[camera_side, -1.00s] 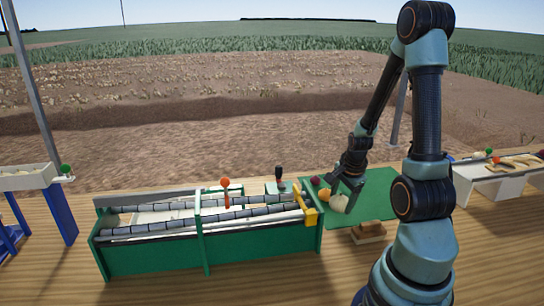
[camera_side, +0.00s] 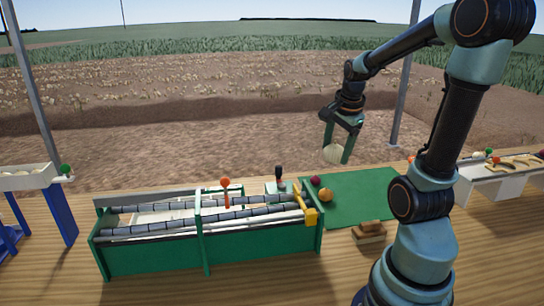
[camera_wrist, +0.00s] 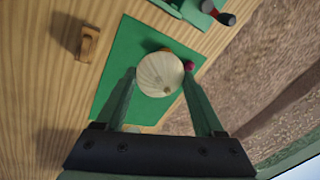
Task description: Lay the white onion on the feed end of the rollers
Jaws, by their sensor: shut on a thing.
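The white onion (camera_side: 333,154) is held between the fingers of my gripper (camera_side: 338,150), high above the green mat (camera_side: 365,205). In the wrist view the onion (camera_wrist: 159,74) sits between the two fingertips, with the mat (camera_wrist: 120,70) below it. The green-framed roller bed (camera_side: 205,218) stands on the table to the left of the mat. Its rollers lie lengthwise, and a yellow piece (camera_side: 306,207) stands at its right end. My gripper is shut on the onion, up and to the right of that end.
An orange-yellow onion (camera_side: 326,195) and a dark red onion (camera_side: 315,181) lie on the mat's left part. A wooden block (camera_side: 369,232) lies in front of the mat. An orange-knobbed lever (camera_side: 225,183) and a black-handled lever (camera_side: 279,175) rise by the rollers.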

